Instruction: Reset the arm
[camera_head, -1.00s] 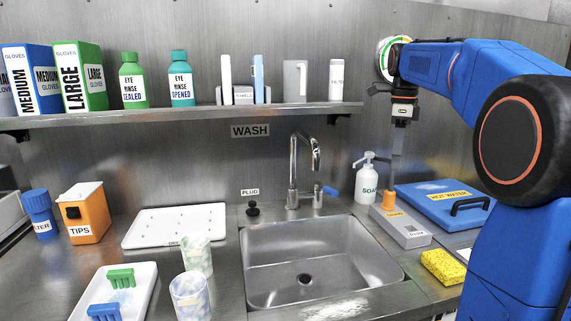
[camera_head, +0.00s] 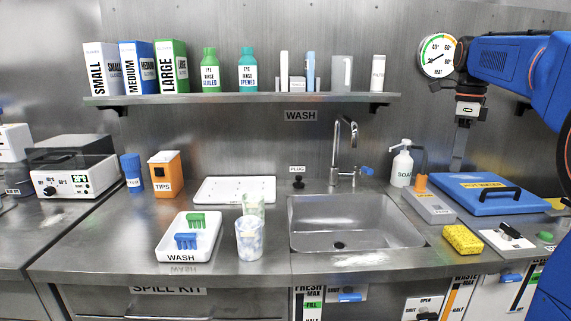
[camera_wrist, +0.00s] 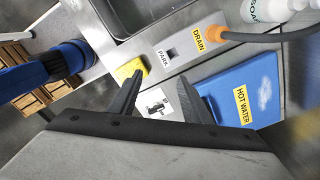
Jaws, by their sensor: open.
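My arm comes in at the right of the head view, bent with its blue links. My gripper (camera_head: 459,150) hangs below the wrist in front of the back wall, above the blue hot water lid (camera_head: 470,200). In the wrist view my gripper (camera_wrist: 160,98) shows two dark fingers spread apart with nothing between them. Below them lie the counter, a switch plate (camera_wrist: 157,103) and the hot water lid (camera_wrist: 222,100). The gripper touches nothing that I can see.
The sink (camera_head: 350,225) is in the middle, with a yellow sponge (camera_head: 462,239), soap bottle (camera_head: 402,165) and grey drain box (camera_head: 430,207) to its right. Two cups (camera_head: 249,240) and a wash tray (camera_head: 170,240) stand left. A shelf (camera_head: 230,98) holds glove boxes and bottles.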

